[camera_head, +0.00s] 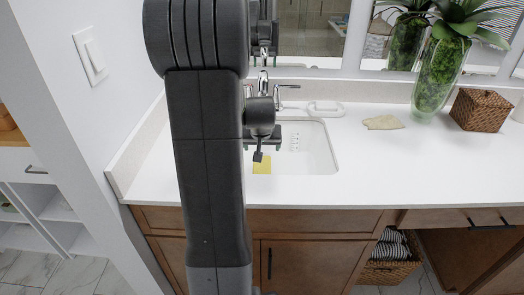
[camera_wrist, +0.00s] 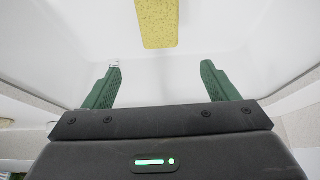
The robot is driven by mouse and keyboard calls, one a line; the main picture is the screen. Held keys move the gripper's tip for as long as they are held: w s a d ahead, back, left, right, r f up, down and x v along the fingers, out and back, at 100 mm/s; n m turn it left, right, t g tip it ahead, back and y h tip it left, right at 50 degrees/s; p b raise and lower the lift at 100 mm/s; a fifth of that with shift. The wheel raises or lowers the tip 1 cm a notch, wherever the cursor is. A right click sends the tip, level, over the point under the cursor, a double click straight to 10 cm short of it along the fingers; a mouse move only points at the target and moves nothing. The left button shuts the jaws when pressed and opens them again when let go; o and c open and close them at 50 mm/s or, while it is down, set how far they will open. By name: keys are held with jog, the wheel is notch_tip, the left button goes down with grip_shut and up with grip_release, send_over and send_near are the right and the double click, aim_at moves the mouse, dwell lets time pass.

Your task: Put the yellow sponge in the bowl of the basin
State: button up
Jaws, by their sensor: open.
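The yellow sponge (camera_head: 262,164) shows in the head view inside the white basin (camera_head: 318,158), near its front left, partly hidden by my arm and gripper. In the wrist view the sponge (camera_wrist: 157,22) lies on the white basin surface at the top middle, beyond my fingertips and apart from them. My gripper (camera_wrist: 158,85) is open and empty, with its two green fingers spread wide. In the head view my gripper (camera_head: 262,146) is over the left part of the basin.
A chrome faucet (camera_head: 263,84) stands behind the basin. To the right on the white counter are a folded beige cloth (camera_head: 383,122), a glass vase with a green plant (camera_head: 437,80) and a wicker basket (camera_head: 481,110). The counter in front of these is clear.

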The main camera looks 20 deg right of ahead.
jog(key=v, duration=0.3)
jog(key=shift+s+r, duration=0.1)
jog(key=shift+c, duration=0.4)
dwell(0.9)
